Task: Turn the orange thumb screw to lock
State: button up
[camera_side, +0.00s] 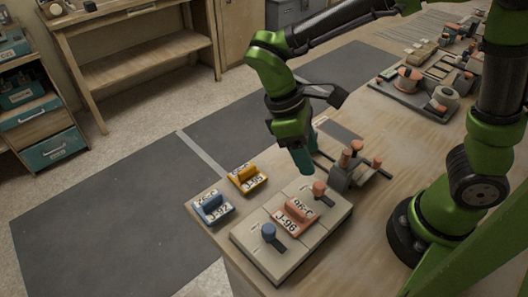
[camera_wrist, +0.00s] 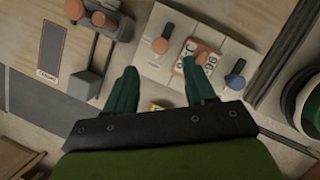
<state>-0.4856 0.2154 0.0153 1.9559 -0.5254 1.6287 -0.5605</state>
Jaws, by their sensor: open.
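The orange thumb screw (camera_side: 319,188) stands at the far right corner of a pale fixture block (camera_side: 262,258), with a dark lever or stem at its base. In the wrist view the orange thumb screw (camera_wrist: 160,45) shows just beyond the fingertips, roughly centred between them. My gripper (camera_side: 304,172) is above and slightly left of the screw in the side view. In the wrist view my gripper (camera_wrist: 160,70) has its two green fingers apart, with nothing between them. An orange plate marked J-96 (camera_side: 292,221) lies on the block between the orange screw and a blue thumb screw (camera_side: 268,230).
A blue plate (camera_side: 212,209) and a yellow plate (camera_side: 248,179) lie left of the block. A grey clamp-like fixture with orange knobs (camera_side: 350,165) stands close behind the orange screw. A tray of parts (camera_side: 425,90) is at the back right. Bare wood lies right of the block.

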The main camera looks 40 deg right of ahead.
aim_at(320, 185)
jog(key=x, duration=0.8)
jog(key=shift+f, duration=0.25)
grip_shut()
